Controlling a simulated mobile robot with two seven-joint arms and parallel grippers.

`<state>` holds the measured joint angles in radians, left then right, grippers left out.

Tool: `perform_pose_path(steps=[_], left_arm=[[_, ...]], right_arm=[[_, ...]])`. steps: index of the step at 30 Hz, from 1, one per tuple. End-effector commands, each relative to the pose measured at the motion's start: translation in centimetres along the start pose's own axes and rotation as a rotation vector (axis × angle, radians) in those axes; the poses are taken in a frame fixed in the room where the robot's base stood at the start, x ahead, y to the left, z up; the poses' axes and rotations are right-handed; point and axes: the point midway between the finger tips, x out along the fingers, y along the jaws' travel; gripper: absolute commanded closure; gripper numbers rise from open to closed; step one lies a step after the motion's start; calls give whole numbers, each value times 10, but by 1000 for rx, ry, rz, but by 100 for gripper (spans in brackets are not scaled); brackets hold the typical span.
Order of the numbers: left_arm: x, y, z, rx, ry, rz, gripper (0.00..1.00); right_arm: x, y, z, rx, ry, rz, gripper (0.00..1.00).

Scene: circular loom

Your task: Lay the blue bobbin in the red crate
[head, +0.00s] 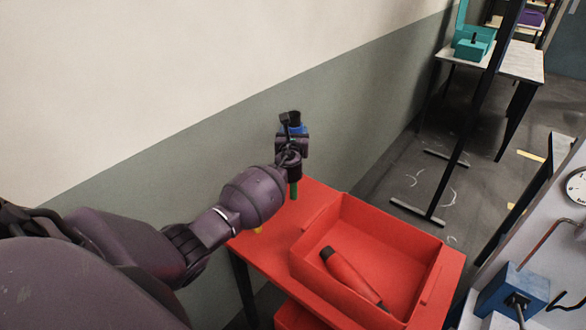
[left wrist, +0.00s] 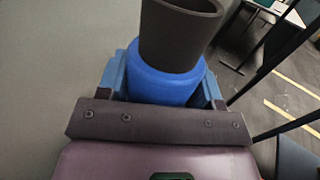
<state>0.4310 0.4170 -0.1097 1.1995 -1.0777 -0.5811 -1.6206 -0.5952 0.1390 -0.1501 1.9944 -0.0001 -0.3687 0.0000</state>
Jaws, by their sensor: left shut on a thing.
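The blue bobbin (head: 297,129), with a dark end, is held by my left gripper (head: 291,138). The gripper is above the back of the red table, behind and left of the crate. In the left wrist view the blue body of the bobbin (left wrist: 166,82) sits between the two fingers, its dark flared end pointing up in the picture. The red crate (head: 430,262) stands open on the table, apart from the gripper. A red bobbin (head: 352,272) with a dark end lies inside it. My right gripper is not in view.
The red table (head: 262,253) carries the crate. A green piece (head: 294,190) shows below my gripper and a yellow bit (head: 258,230) beside my forearm, both mostly hidden. A wall runs behind. A panel with a blue box (head: 512,290) stands at right.

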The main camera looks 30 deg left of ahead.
Motion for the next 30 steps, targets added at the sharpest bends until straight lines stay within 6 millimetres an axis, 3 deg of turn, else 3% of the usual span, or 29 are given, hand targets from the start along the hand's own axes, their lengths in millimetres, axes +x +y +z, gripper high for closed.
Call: perform_pose_path(steps=[1, 7, 18, 30], left_arm=[[0, 0, 10, 0, -2, 0, 97], [0, 0, 27, 0, -1, 0, 97], [0, 0, 57, 0, -3, 1, 97], [0, 0, 89, 0, -3, 0, 97]], right_arm=[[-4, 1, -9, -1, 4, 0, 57], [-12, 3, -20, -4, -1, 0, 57], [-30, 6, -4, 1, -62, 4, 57], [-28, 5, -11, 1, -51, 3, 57]])
